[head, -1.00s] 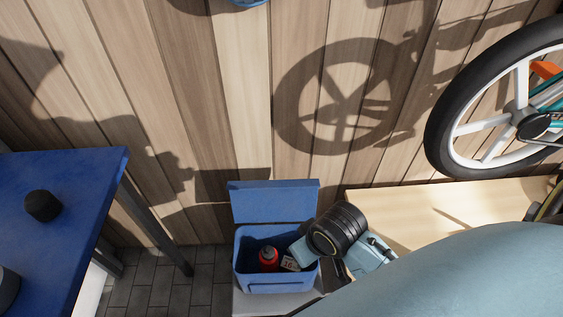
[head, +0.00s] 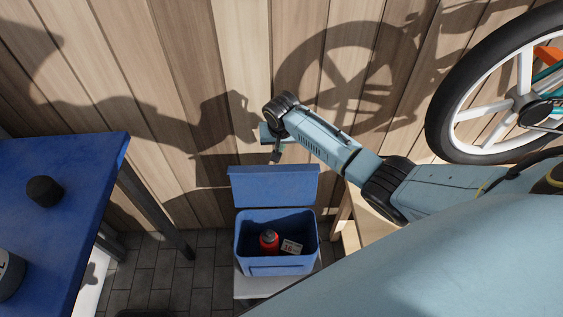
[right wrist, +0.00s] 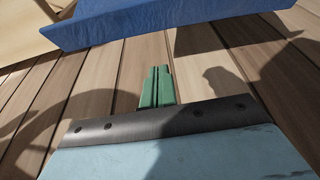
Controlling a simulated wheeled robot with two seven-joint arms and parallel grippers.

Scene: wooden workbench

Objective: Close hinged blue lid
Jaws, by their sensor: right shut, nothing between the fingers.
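The blue box (head: 276,265) stands open, with its hinged blue lid (head: 274,187) raised upright along the back edge. A red bottle (head: 269,240) and a small white card-like item (head: 291,247) lie inside. My right gripper (head: 276,156) is just above the lid's top edge in the head view, near the wall, pointing down. In the right wrist view its green fingers (right wrist: 157,86) are together and empty. The lid (right wrist: 170,22) crosses the top of that view, apart from the fingertips. My left gripper is not in view.
A blue table (head: 75,195) with a black knob-like object (head: 44,191) stands at left. The plank wall (head: 190,110) is close behind the box. A bicycle wheel (head: 520,90) is at upper right. A light wooden bench (head: 362,232) stands right of the box.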

